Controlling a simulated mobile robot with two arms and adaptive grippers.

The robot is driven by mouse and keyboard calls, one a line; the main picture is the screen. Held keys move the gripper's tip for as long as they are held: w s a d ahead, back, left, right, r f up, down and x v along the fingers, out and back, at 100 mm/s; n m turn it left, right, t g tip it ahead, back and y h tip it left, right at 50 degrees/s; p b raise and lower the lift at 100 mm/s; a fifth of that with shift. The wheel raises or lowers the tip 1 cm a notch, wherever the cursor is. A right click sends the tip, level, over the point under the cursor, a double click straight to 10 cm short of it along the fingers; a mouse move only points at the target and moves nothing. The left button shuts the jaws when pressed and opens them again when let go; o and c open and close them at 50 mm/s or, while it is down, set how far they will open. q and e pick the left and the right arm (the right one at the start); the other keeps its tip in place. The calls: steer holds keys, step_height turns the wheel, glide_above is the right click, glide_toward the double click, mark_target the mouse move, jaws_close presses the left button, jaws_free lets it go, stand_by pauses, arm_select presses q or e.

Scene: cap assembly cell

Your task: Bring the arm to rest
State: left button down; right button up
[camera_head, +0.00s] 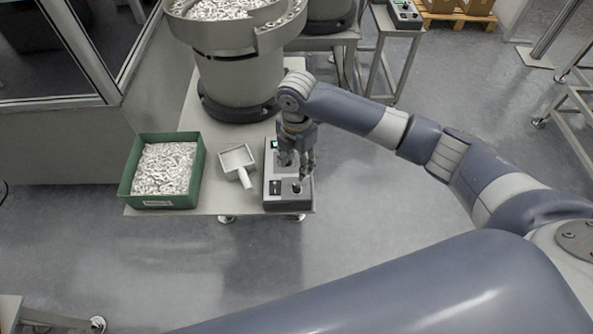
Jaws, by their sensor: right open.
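My right gripper (297,157) hangs down over the control box (288,204) near the right edge of the small table. Its fingers are apart, with no object visible between them. The control box is dark grey with a light top, a small green display and a knob. The fingers cover part of its top, and I cannot tell whether they touch it. My right arm (425,142) reaches in from the right side. A large grey-blue arm link of mine crosses the bottom of the view. My left gripper does not show.
On the table (218,202) stand a green bin (127,182) full of small light parts and a white scoop (238,162). A bowl feeder (236,88) stands behind them. A glazed enclosure (70,145) is at the left. Open floor (400,205) lies right of the table.

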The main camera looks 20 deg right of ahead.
steer(key=shift+r, duration=0.6)
